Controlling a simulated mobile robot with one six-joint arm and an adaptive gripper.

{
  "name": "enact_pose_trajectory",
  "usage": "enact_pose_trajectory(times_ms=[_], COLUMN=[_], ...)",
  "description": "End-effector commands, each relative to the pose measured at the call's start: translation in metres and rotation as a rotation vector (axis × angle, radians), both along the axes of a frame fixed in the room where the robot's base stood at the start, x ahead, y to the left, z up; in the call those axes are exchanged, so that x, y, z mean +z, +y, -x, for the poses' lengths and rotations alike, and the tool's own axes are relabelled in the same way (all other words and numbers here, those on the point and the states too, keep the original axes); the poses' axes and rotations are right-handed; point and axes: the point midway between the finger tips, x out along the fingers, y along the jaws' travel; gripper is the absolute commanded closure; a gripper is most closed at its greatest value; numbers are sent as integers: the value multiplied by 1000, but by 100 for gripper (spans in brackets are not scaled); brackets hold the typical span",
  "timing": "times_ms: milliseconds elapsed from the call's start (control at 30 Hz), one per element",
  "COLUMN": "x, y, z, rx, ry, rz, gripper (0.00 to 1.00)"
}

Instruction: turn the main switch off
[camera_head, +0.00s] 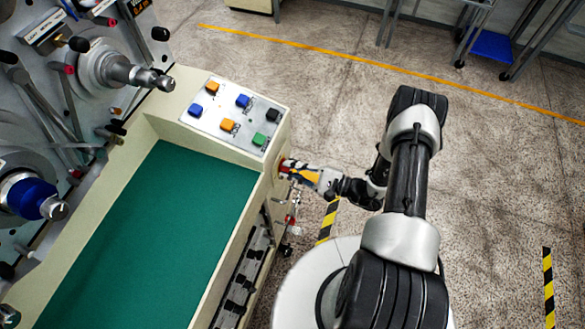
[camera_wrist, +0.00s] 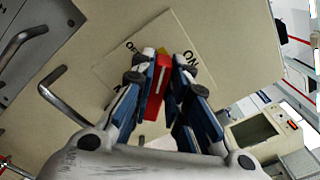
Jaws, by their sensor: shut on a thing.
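The main switch has a red handle (camera_wrist: 156,90) on a pale square plate (camera_wrist: 112,72) with a yellow patch and black lettering; one label on its right side looks like ON. In the wrist view my gripper (camera_wrist: 162,68) has its two blue-and-white fingers on either side of the red handle, shut on it. The handle stands in line with the fingers. In the head view my gripper (camera_head: 287,169) reaches the end face of the cream machine (camera_head: 284,140), where only a bit of red shows; the fingers hide most of the switch.
Several coloured buttons sit on the grey panel (camera_head: 219,122) on top of the machine. A metal handle (camera_wrist: 62,100) juts out left of the plate. Spindles (camera_head: 128,75) stand at the upper left. Open floor (camera_head: 350,95) lies to the right.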

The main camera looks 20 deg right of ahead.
Motion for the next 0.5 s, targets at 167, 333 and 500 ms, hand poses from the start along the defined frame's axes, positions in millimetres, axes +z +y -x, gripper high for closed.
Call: enact_pose_trajectory(times_ms=[167, 333, 500], x=[-4, -6, -9], y=[1, 2, 3], z=[2, 3, 4], rx=[1, 0, 0], ry=[-136, -265, -392], rz=[99, 194, 286], gripper=[100, 100, 100])
